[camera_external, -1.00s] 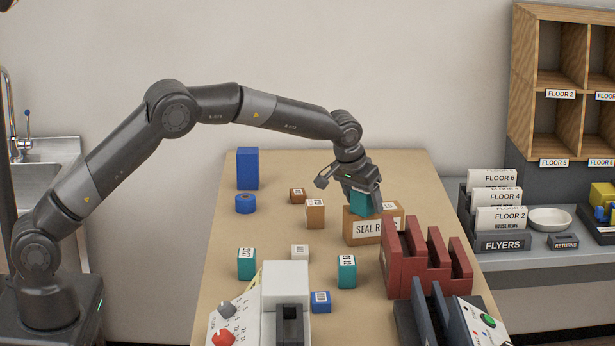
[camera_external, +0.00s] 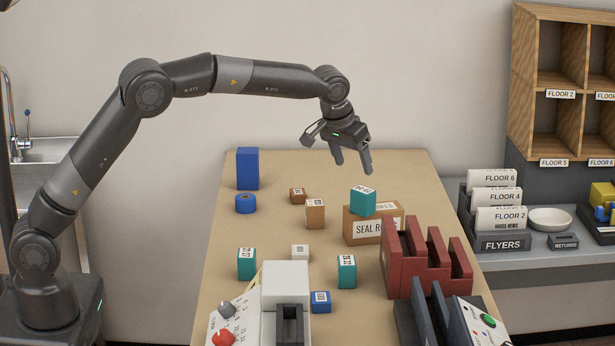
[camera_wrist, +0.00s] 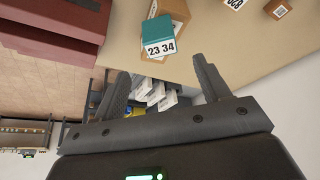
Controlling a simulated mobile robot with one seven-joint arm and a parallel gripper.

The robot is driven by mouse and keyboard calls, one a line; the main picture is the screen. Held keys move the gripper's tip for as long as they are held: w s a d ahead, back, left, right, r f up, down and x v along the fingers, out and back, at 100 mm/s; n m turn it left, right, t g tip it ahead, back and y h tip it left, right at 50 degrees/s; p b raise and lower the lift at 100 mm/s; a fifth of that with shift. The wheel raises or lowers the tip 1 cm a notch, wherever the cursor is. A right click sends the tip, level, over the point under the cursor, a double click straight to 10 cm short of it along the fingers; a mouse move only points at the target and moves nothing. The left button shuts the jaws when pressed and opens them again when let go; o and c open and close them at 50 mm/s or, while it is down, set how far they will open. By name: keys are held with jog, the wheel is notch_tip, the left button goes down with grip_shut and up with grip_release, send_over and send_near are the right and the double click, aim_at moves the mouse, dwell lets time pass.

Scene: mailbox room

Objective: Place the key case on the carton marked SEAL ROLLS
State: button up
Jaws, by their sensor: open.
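The key case, a teal box with a white printed label (camera_external: 362,201), rests on top of the brown carton marked SEAL ROLLS (camera_external: 362,228).
A dark red slotted rack (camera_external: 405,265) stands close at the carton's front right. Two more teal boxes (camera_external: 246,263) (camera_external: 346,272), brown boxes (camera_external: 315,213), a blue box (camera_external: 247,168) and a blue roll (camera_external: 245,204) stand on the table. The table behind the carton is clear.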

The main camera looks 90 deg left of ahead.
jog(key=s+d+r+m+t+h, duration=0.1)
jog(key=s+d+r+m, duration=0.1)
jog(key=s+d+r, duration=0.55)
jog(key=s+d+r+m+h, duration=0.15)
jog(key=s+d+r, duration=0.25)
jog(key=s+d, duration=0.7)
jog(key=s+d+f+m, duration=0.1)
jog(key=s+d+f, duration=0.1)
jog(key=s, duration=0.7)
jog(key=s+d+f+m+t, duration=0.1)
jog(key=s+d+f+m, duration=0.1)
jog(key=s, duration=0.7)
jog(key=s+d+f+m, duration=0.2)
jog(key=s+d+f, duration=0.2)
jog(key=s, duration=0.5)
jog(key=shift+d+h, duration=0.35)
jog(key=shift+d, duration=0.35)
jog(key=shift+o, duration=0.4)
jog(key=shift+r+m, duration=0.1)
jog(key=shift+m, duration=0.15)
